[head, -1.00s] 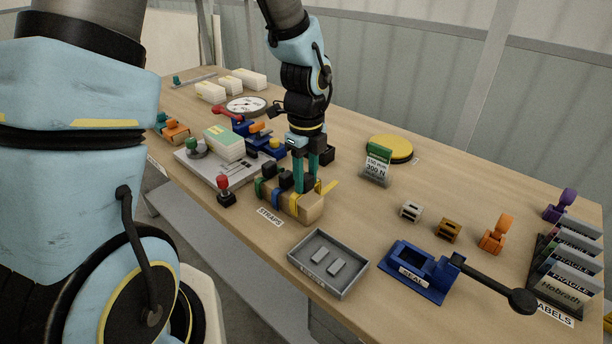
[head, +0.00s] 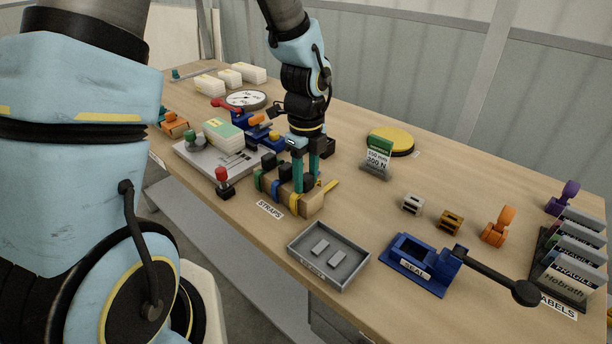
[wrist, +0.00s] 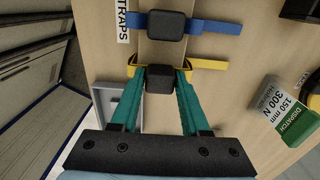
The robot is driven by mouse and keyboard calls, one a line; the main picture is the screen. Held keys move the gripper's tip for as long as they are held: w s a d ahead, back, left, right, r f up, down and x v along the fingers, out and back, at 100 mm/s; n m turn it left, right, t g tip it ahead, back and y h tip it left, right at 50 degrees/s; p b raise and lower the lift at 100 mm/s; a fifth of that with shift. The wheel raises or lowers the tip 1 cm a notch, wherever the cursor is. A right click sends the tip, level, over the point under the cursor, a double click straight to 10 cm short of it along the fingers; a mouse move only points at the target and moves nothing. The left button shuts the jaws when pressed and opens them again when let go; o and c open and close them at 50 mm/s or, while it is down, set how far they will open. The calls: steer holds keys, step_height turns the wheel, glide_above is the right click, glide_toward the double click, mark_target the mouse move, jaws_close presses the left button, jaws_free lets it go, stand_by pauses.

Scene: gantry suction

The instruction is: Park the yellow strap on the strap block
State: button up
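The yellow strap (head: 294,201) lies across the right end of the wooden strap block (head: 313,204). Its black buckle (wrist: 160,79) is on top of the block in the wrist view, and one yellow tail (wrist: 207,66) sticks out to the right. My gripper (head: 306,184) points down over this strap. In the wrist view its two teal fingers (wrist: 161,77) stand on either side of the black buckle, very near it. I cannot tell whether they press on it. The far sides of the fingertips are hidden.
A blue strap (wrist: 209,25) and a green strap (head: 258,180) sit beside it on the block. A grey tray (head: 349,265) stands at the front right, with a blue seal tool (head: 420,285) beyond it. A dispatch card (head: 377,160) stands right of my gripper.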

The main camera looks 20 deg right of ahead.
steer(key=o, duration=0.4)
steer(key=shift+o, duration=0.2)
step_height(320, 180, up, 11)
steer(key=shift+b, duration=0.45)
steer(key=shift+f, duration=0.1)
